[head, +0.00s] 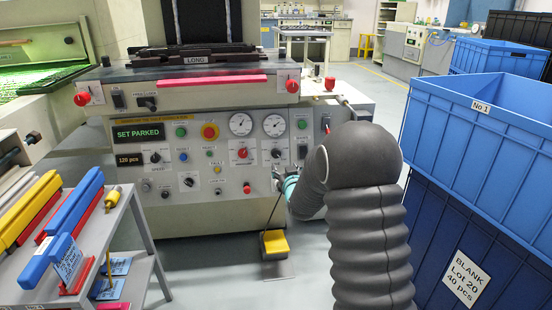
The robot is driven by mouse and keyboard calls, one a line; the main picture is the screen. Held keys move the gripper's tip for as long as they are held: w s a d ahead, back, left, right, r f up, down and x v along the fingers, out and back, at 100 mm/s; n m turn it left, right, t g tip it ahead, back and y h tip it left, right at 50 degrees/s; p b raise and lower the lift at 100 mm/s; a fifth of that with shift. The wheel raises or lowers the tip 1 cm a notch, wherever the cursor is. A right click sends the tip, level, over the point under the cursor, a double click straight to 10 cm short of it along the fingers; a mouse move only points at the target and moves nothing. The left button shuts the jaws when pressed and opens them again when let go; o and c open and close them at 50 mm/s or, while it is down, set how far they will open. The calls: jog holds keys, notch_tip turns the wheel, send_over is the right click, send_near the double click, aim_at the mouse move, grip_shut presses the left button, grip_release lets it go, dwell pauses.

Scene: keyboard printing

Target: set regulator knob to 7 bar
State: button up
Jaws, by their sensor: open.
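The machine's control panel (215,160) faces me, with two round dial gauges, the left gauge (241,124) and the right gauge (274,125). Their needles and scales are too small to read. Below them sit a red knob (242,153) and a black knob (277,154); their small labels are unclear, so I cannot tell which is the regulator knob. My gripper (277,179) is open at the lower right of the panel, just below the black knob. My grey arm hides part of the gripper and the panel behind it. I cannot tell whether the fingers touch anything.
Further buttons and knobs crowd the panel, including a red emergency button (209,132) and a red knob (247,188). A yellow pedal (274,244) stands on the floor below. Blue crates (480,125) rise close at right; a grey trolley (125,215) stands at left.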

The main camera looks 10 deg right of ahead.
aim_at(277, 155)
jog(key=shift+t, duration=0.6)
jog(key=w+f, duration=0.1)
jog(key=w, duration=0.4)
jog(key=w+f, duration=0.1)
jog(key=w, duration=0.4)
jog(key=w+f, duration=0.1)
jog(key=w, duration=0.4)
jog(key=shift+w+a+f, duration=0.2)
jog(key=shift+w+f, duration=0.15)
jog(key=shift+w, duration=0.05)
jog(key=c, duration=1.1)
